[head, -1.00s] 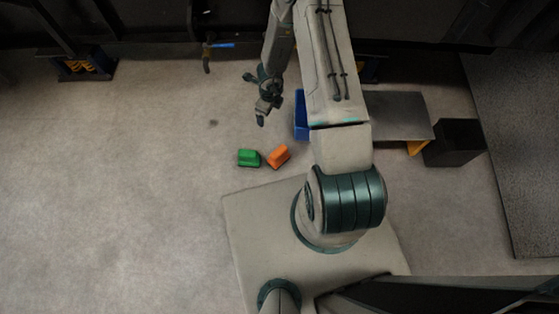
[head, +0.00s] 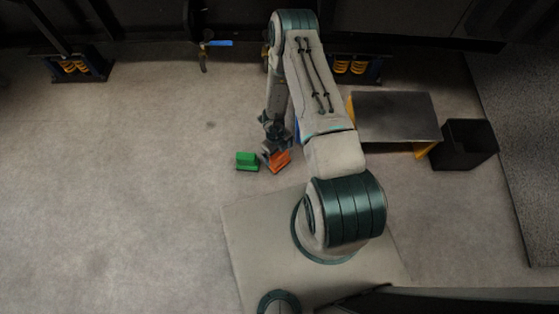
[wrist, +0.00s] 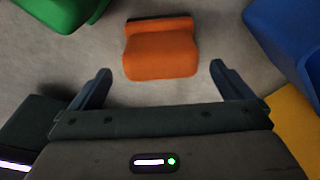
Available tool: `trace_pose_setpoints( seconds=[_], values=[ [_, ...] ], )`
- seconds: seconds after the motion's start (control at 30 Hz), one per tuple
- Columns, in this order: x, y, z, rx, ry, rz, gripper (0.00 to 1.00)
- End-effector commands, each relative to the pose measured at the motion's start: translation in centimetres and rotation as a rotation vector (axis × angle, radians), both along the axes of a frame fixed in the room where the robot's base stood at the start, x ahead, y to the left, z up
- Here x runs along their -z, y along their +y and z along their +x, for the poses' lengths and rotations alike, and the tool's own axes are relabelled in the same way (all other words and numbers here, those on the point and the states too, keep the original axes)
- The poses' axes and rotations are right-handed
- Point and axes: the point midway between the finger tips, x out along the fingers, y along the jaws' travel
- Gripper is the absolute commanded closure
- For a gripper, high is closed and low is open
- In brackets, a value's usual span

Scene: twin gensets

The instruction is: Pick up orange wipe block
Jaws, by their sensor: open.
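The orange wipe block (head: 279,161) lies on the floor, just right of a green block. In the wrist view the orange block (wrist: 160,50) is ahead of my gripper (wrist: 157,80), roughly centred between its two dark fingers. The fingers are open and wide apart, with the block a little beyond their tips. In the head view my gripper (head: 273,150) is at the block and hides part of it. I cannot tell from the head view whether a finger touches it.
The green block (head: 247,160) sits close on the left and shows in the wrist view (wrist: 62,12). A blue bin (wrist: 290,35) is at the right. A grey-topped platform (head: 396,117) and a black bin (head: 464,145) stand farther right. The floor at left is clear.

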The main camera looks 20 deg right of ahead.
Motion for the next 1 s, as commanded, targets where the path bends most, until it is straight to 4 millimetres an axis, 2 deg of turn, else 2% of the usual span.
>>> trace_pose_setpoints(
  seconds=[0.17,0.4,0.67,0.7,0.87,0.93,1.0],
  values=[
    [1.5,0.0,0.0,-0.001,0.000,-0.001,0.00],
    [4.9,0.0,-0.1,-0.003,0.000,0.000,0.00],
    [5.1,-0.1,-0.1,-0.001,-0.001,0.001,0.00],
    [5.1,-0.1,-0.1,-0.001,-0.001,0.001,0.06],
    [5.1,-0.1,-0.1,-0.001,0.000,0.001,0.49],
    [5.0,-0.1,-0.1,-0.001,-0.001,0.001,0.49],
    [5.0,-0.1,-0.1,-0.001,0.000,0.001,0.53]
  ],
)
